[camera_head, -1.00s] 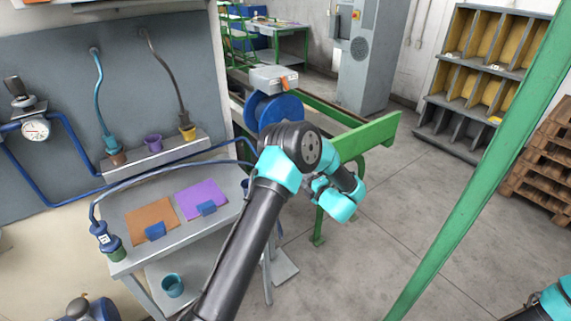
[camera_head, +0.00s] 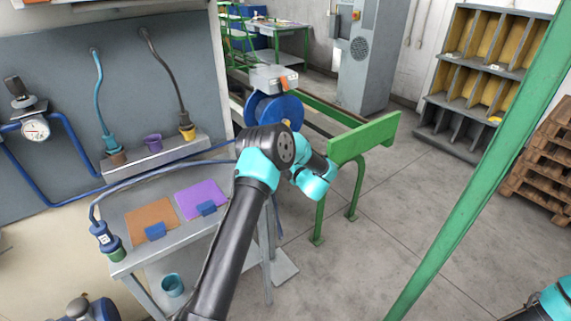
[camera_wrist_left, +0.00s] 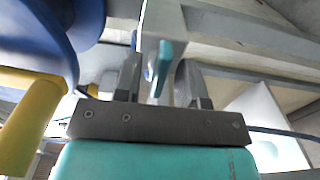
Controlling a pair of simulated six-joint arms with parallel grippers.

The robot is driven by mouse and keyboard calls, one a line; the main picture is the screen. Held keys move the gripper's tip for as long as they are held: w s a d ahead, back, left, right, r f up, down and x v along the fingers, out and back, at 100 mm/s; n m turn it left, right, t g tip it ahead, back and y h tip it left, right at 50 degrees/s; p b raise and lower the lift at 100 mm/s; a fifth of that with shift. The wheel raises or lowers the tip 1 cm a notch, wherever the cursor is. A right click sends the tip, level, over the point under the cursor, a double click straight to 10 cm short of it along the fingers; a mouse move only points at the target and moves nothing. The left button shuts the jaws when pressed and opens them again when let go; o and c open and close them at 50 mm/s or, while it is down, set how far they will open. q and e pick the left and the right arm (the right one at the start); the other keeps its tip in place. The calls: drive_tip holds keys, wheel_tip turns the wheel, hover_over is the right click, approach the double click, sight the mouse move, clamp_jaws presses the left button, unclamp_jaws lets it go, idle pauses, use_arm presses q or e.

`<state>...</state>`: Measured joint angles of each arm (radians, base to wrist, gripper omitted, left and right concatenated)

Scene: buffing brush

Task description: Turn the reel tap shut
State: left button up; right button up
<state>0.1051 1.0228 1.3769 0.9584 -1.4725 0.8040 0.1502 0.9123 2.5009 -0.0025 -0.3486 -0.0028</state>
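A small teal lever (camera_wrist_left: 163,62), seemingly the reel tap's handle, shows in the left wrist view on a pale grey part. My left gripper (camera_wrist_left: 162,84) has its two dark fingers apart on either side of the lever, with gaps visible at both sides. I cannot tell how far the lever lies beyond the fingertips. The blue reel (camera_head: 276,108) stands behind my left arm in the head view, and its blue disc (camera_wrist_left: 60,35) fills the wrist view's upper left. In the head view my left fingers are hidden behind the arm. Only a bit of my right arm shows, without its gripper.
A yellow part (camera_wrist_left: 30,115) is close to the gripper at the left in the wrist view. A green beam (camera_head: 365,138) stands right of the wrist. A grey bench (camera_head: 148,190) with orange and purple mats lies to the left. Open floor lies to the right.

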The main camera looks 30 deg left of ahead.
use_arm(q)
drive_tip(key=shift+c, duration=0.3)
clamp_jaws()
drive_tip(key=m, duration=1.3)
drive_tip(key=shift+m, duration=2.5)
